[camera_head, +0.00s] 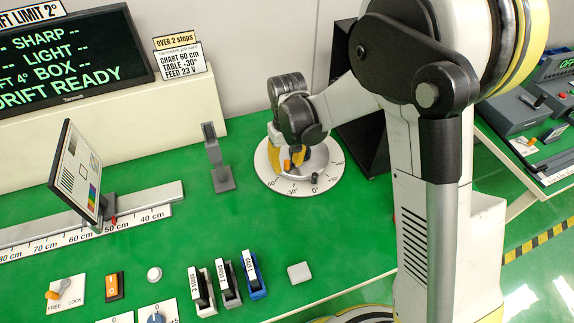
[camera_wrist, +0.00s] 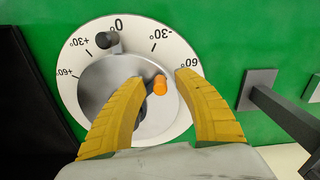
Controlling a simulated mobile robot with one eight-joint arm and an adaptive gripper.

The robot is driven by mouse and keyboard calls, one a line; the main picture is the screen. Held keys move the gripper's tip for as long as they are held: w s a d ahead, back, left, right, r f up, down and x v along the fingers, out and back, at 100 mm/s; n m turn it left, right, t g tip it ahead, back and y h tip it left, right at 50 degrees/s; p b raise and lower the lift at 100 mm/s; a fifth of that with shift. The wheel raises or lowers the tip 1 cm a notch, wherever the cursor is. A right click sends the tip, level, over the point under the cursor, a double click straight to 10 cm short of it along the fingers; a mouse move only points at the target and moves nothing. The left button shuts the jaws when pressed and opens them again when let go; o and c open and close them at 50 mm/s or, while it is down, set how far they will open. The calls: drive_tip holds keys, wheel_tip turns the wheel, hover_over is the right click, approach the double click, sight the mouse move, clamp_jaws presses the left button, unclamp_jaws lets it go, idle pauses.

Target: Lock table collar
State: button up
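The round white dial plate (camera_head: 268,172) lies on the green table with angle marks; it also shows in the wrist view (camera_wrist: 72,55). A grey metal disc (camera_wrist: 100,80) sits at its centre. A small orange-tipped lever (camera_wrist: 160,86) stands on the disc's edge on the -30° to -60° side; its orange tip shows in the head view (camera_head: 287,165). A dark peg (camera_wrist: 107,42) stands near the 0 mark. My gripper (camera_wrist: 163,80) is open, its yellow fingers either side of the lever, with gaps. Its fingers also show in the head view (camera_head: 286,158). They hide part of the disc.
A grey post (camera_head: 215,165) stands left of the dial. A black panel (camera_head: 365,140) stands behind it to the right. Several labelled filters (camera_head: 228,282), an orange switch (camera_head: 114,287) and a FREE/LOCK lever (camera_head: 54,294) are at the front. A tilted chart (camera_head: 75,170) stands on the rail.

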clamp_jaws()
drive_tip(key=shift+w+a+m, duration=0.35)
drive_tip(key=shift+a+m, duration=0.1)
drive_tip(key=shift+m, duration=0.35)
unclamp_jaws()
